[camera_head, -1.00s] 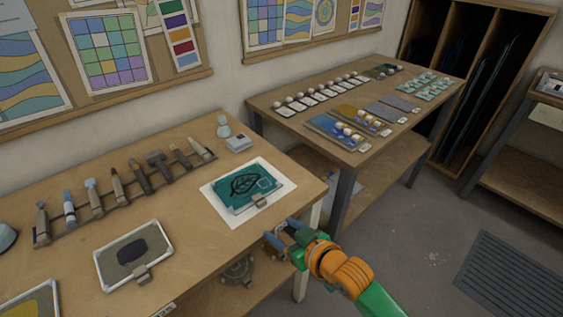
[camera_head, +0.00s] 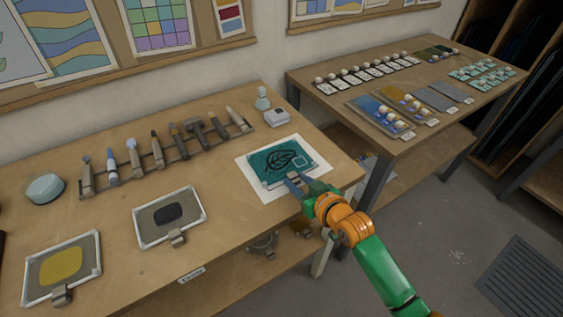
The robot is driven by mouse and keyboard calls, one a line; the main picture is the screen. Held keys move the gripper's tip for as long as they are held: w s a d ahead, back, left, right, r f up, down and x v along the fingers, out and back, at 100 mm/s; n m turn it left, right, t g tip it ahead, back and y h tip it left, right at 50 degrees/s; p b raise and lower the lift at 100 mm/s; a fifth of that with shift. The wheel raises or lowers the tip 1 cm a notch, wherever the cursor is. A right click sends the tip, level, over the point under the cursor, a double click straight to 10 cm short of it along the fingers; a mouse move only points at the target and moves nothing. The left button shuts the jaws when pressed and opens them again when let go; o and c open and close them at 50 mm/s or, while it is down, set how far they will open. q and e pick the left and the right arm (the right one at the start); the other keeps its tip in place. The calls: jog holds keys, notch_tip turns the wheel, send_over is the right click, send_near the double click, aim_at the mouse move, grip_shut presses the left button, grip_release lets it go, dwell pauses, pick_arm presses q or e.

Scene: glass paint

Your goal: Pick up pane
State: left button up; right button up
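The teal pane (camera_head: 275,163) with a dark leaf drawing and a small square outline lies on a white sheet (camera_head: 254,185) near the right end of the workbench. My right gripper (camera_head: 297,181) reaches in from the lower right, with its fingers at the pane's front edge, where the clip tab sits. The fingers cover that tab, and I cannot tell whether they are closed on it. My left gripper is not in the view.
Framed panels with a dark patch (camera_head: 170,235) and a yellow patch (camera_head: 60,267) lie left on the workbench (camera_head: 225,215). A tool rack (camera_head: 165,165) stands behind. A second table (camera_head: 420,130) holds several samples.

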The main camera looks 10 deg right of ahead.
jog(key=shift+d, duration=0.1)
grip_shut()
jog(key=shift+r, duration=0.1)
jog(key=shift+r, duration=0.35)
jog(key=r, duration=0.3)
jog(key=shift+s+r, duration=0.25)
jog(key=shift+s, duration=0.1)
jog(key=s+a+r+p, duration=0.3)
jog(key=s+r+p, duration=0.5)
jog(key=s, duration=0.4)
jog(key=shift+s+a+r+p, duration=0.3)
jog(key=shift+s+a+p, duration=0.05)
jog(key=shift+s, duration=0.05)
